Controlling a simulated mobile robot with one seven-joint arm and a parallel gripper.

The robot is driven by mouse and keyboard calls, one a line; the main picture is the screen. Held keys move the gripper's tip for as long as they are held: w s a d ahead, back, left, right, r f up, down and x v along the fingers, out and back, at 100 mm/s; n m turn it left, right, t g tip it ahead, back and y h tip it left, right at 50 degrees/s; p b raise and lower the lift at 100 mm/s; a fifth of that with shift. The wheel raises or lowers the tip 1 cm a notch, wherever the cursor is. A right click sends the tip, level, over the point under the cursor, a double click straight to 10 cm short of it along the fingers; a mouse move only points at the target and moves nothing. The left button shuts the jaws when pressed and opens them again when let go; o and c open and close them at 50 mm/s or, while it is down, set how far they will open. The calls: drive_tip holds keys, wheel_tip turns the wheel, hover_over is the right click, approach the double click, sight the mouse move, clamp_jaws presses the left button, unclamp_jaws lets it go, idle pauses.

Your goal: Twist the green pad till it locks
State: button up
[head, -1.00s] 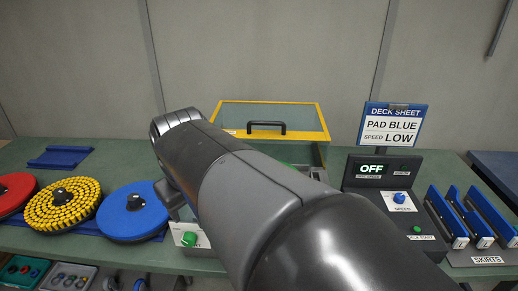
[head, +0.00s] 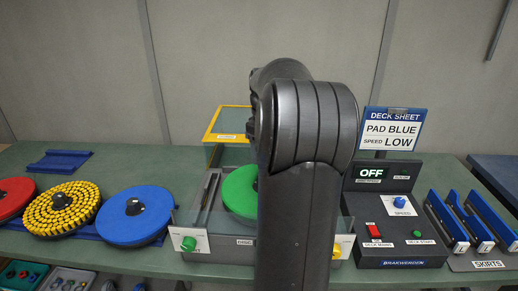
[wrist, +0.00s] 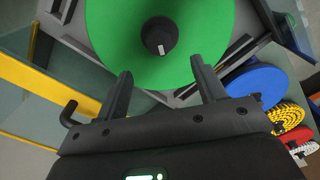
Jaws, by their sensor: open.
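The green pad (head: 239,192) lies in a grey bench housing in the head view, its right part hidden behind my arm. In the wrist view the green pad (wrist: 190,30) fills the top middle, with a black hub (wrist: 161,35) bearing a small white mark at its centre. My gripper (wrist: 160,82) is open and empty in the wrist view. Its two fingers point toward the pad, one on each side, and the hub shows ahead between them. Whether the fingers touch the pad cannot be told. In the head view my gripper is hidden behind the arm.
A yellow-framed lid (head: 226,125) stands behind the housing. Blue (head: 135,214), yellow and red pads lie to the left. A control box (head: 396,210) reading OFF, a deck sheet sign (head: 392,128) and blue skirts (head: 468,218) stand to the right.

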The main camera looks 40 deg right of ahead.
wheel_tip(320, 180, down, 11)
drive_tip(key=shift+r, duration=0.15)
idle(0.4)
drive_tip(key=shift+c, duration=0.4)
clamp_jaws()
